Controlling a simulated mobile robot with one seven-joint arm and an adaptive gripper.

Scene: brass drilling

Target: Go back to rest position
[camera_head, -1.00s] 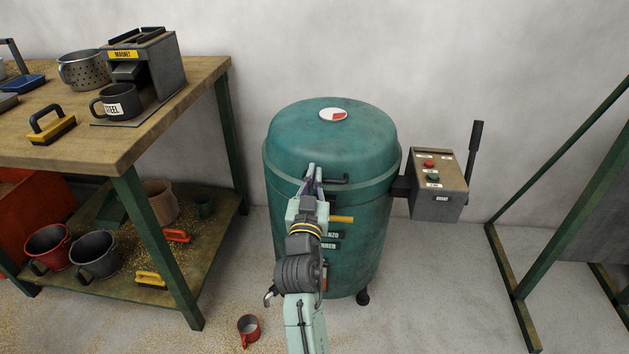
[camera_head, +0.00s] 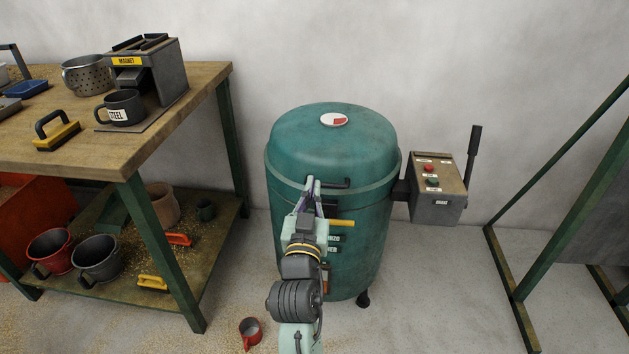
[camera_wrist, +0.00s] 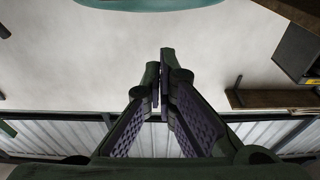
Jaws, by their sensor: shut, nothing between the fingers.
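My gripper (camera_head: 312,182) is in front of the green drum machine (camera_head: 330,150) in the head view. Its fingers point up and show against the upper front of the drum, near the dark lid handle; whether they touch it I cannot tell. In the wrist view my gripper (camera_wrist: 160,75) has its fingertips together with nothing between them. The drum's lid is down. A bit of green surface (camera_wrist: 150,3) shows at the top edge of the wrist view.
A control box (camera_head: 438,186) with a lever juts from the drum's right side. A red mug (camera_head: 250,332) lies on the floor. A green metal frame (camera_head: 520,285) stands right.

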